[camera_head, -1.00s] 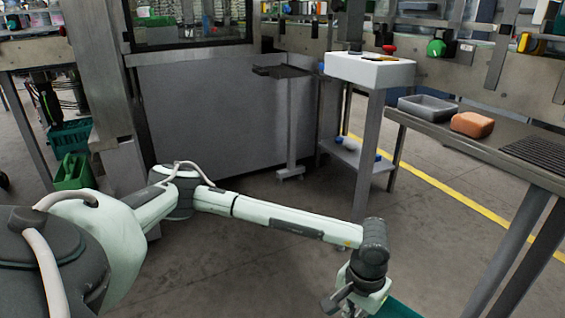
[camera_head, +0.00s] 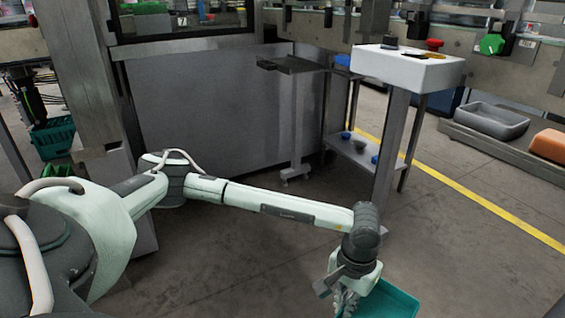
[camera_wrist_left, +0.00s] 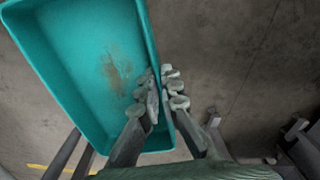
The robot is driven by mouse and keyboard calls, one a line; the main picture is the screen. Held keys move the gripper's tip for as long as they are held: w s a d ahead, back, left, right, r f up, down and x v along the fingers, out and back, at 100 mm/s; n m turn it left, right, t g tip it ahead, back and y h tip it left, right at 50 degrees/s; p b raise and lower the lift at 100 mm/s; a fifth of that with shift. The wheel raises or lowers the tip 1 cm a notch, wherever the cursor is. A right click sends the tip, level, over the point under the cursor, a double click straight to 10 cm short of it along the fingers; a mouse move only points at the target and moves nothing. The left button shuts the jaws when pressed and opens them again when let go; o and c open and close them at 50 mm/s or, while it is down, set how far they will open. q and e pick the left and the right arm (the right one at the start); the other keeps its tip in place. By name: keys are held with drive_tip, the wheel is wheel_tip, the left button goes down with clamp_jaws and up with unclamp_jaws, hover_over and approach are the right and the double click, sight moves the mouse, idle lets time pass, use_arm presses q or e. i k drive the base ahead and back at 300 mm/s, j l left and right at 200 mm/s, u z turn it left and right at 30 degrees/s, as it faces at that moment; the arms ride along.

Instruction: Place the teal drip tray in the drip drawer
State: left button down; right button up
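The teal drip tray (camera_head: 392,303) hangs from my left gripper (camera_head: 345,302) at the bottom of the head view, partly cut off by the frame edge. In the left wrist view the tray (camera_wrist_left: 75,60) is a shallow empty box with a brownish stain inside. My left fingers (camera_wrist_left: 165,88) are shut on its side rim, one on each side of the wall. The floor shows beneath. I cannot make out a drip drawer in either view. My right gripper is not in view.
A grey machine cabinet (camera_head: 215,110) stands ahead, with a dark shelf on a post (camera_head: 291,64) before it. Floor between is clear.

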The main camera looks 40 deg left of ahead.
sight(288, 65)
drive_tip(key=i+j, duration=0.1)
drive_tip(key=j, duration=0.3)
drive_tip(key=i+j, duration=0.1)
drive_tip(key=j, duration=0.3)
drive_tip(key=i+j, duration=0.1)
drive_tip(key=j, duration=0.35)
drive_tip(key=i+j, duration=0.15)
drive_tip(key=j, duration=0.25)
drive_tip(key=i+j, duration=0.1)
drive_tip(key=j, duration=0.3)
drive_tip(key=i+j, duration=0.1)
drive_tip(key=j, duration=0.3)
drive_tip(key=i+j, duration=0.1)
drive_tip(key=j, duration=0.3)
